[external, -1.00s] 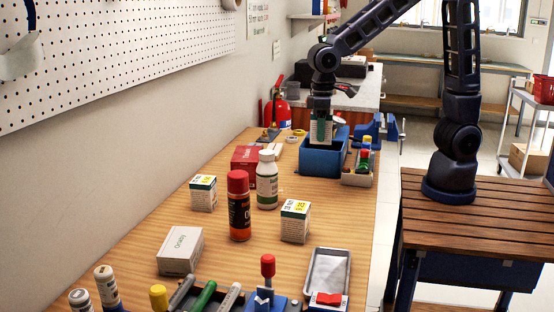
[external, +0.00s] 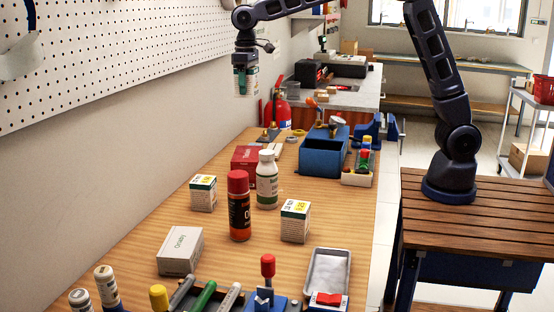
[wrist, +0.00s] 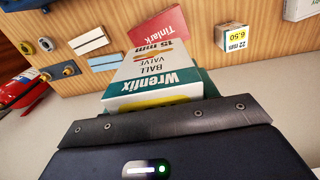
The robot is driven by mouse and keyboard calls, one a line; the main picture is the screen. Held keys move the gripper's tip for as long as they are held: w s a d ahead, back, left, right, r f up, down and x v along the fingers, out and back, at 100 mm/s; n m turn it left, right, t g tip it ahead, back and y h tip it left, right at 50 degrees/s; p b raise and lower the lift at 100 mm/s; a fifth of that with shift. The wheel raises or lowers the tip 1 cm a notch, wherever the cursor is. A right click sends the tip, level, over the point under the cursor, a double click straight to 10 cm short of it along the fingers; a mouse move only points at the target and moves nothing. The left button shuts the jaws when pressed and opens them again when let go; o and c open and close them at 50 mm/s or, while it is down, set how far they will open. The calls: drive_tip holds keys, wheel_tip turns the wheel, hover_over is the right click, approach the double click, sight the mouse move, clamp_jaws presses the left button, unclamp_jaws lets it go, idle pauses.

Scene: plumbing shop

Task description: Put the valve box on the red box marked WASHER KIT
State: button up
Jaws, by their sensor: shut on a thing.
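My gripper (external: 244,72) is shut on the valve box (wrist: 152,72), a white and green carton lettered Wrenfix, BALL VALVE, 15 mm. In the external view the valve box (external: 246,86) hangs upright, high above the bench. The red box (external: 246,157) lies flat on the bench toward the wall, lower in the picture than the held box. In the wrist view the red box (wrist: 158,27) shows just beyond the valve box, lettered Tinlark. Its lower part is hidden behind the valve box, and I cannot read WASHER KIT on it.
A white bottle (external: 267,182) and a red-capped can (external: 239,212) stand in front. Small cartons (external: 203,194) (external: 295,222) stand nearby. A fire extinguisher (external: 280,110) is behind.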

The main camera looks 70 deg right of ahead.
drive_tip(key=shift+w+d, duration=0.15)
drive_tip(key=shift+w, duration=0.2)
drive_tip(key=shift+f, duration=0.35)
wheel_tip(320, 180, down, 19)
drive_tip(key=o, duration=1.1)
drive_tip(key=shift+f, duration=0.15)
